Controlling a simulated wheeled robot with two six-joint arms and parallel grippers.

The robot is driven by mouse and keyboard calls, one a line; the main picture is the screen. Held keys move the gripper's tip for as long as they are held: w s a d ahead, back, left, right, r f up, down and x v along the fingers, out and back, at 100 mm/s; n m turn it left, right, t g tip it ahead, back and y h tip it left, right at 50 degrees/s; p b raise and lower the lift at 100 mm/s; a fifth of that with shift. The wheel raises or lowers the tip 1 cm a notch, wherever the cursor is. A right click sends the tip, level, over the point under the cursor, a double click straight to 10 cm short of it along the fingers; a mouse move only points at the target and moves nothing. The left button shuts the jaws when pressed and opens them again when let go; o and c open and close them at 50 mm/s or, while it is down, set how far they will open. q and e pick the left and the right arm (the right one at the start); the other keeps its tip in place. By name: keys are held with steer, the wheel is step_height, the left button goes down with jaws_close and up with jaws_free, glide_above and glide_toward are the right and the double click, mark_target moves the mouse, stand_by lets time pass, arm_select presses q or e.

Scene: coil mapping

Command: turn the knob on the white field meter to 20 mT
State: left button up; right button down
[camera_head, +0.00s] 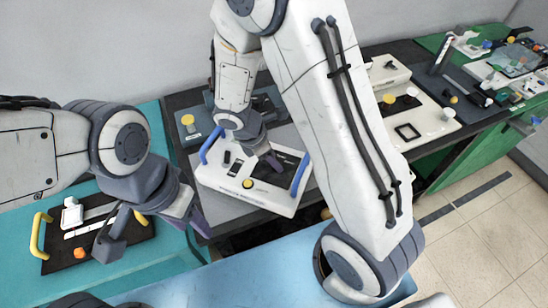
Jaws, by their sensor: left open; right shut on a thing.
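A white box with two blue handles, apparently the white field meter (225,183), stands on the dark bench in the middle. A yellow button (247,184) and small black parts show on its top. My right gripper (272,160) points down over the dark panel on its right half. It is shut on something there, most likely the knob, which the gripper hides. The scale and its marks are too small to read. My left gripper (192,216) is open and empty, left of the meter and in front of the teal table, apart from it.
A black tray with yellow handles (62,252) lies on the teal table (150,262) at left. A green bench with small parts (520,55) is at far right. The floor (480,235) there is clear.

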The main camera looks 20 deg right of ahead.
steer(key=m+p, duration=0.1)
steer(key=m, duration=0.1)
steer(key=m+g+p, duration=0.1)
steer(key=shift+w+r+m+g, duration=0.2)
steer(key=shift+m+g, duration=0.1)
steer(key=shift+m, duration=0.1)
steer(key=m+p, duration=0.1)
steer(key=m, duration=0.1)
steer(key=m+g+y+p, duration=0.1)
steer(key=m, duration=0.1)
steer(key=shift+w+d+f+m, duration=0.1)
steer(key=shift+w+f+m, duration=0.05)
steer(key=shift+m, duration=0.25)
steer(key=shift+g, duration=0.3)
steer(key=shift+c, duration=1.8)
jaws_free()
steer(key=b+v, duration=0.1)
steer(key=v, duration=0.9)
